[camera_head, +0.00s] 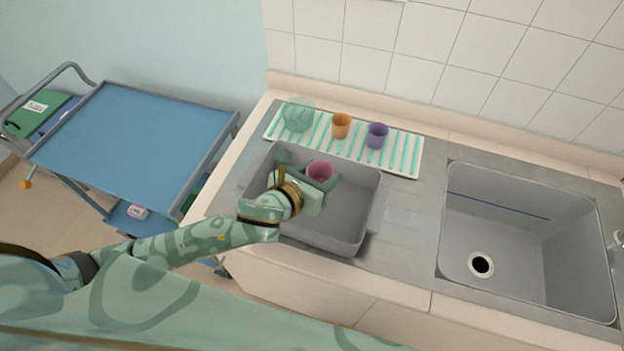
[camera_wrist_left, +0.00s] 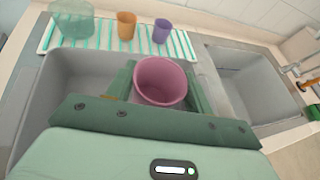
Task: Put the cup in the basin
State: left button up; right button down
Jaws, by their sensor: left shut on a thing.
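A pink cup (camera_head: 320,171) is held in my left gripper (camera_head: 308,178), over the grey basin (camera_head: 345,243) on the counter. In the left wrist view the cup (camera_wrist_left: 161,82) stands between the two green fingers of the left gripper (camera_wrist_left: 160,88), its open mouth facing up. The gripper is shut on it. The basin (camera_wrist_left: 85,72) lies around and below the cup in that view. I cannot tell how far the cup's base is from the basin floor. My right gripper is not in view.
A striped mat (camera_head: 407,158) behind the basin carries an orange cup (camera_head: 341,126), a purple cup (camera_head: 377,135) and a clear greenish vessel (camera_head: 298,114). A sink (camera_head: 515,250) with a drain is at the right. A blue-topped cart (camera_head: 135,140) stands at the left.

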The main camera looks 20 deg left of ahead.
aim_at(317, 179)
pick_arm(q)
jog(key=w+f, duration=0.1)
jog(key=w+a+f+b, duration=0.1)
jog(key=f, duration=0.1)
jog(key=w+f, duration=0.2)
jog(key=shift+a+f+b, duration=0.2)
jog(key=shift+a+b, duration=0.1)
jog(key=shift+b, duration=0.1)
jog(key=f, duration=0.1)
jog(key=f+b, duration=0.1)
jog(key=f, duration=0.1)
jog(key=shift+w+a+f, duration=0.15)
jog(key=shift+w+f, duration=0.1)
jog(key=shift+w, duration=0.1)
jog(key=shift+f, duration=0.1)
jog(key=shift+f+b, duration=0.55)
jog(key=shift+f, duration=0.05)
jog(key=o, duration=0.9)
jog(key=shift+o, duration=0.2)
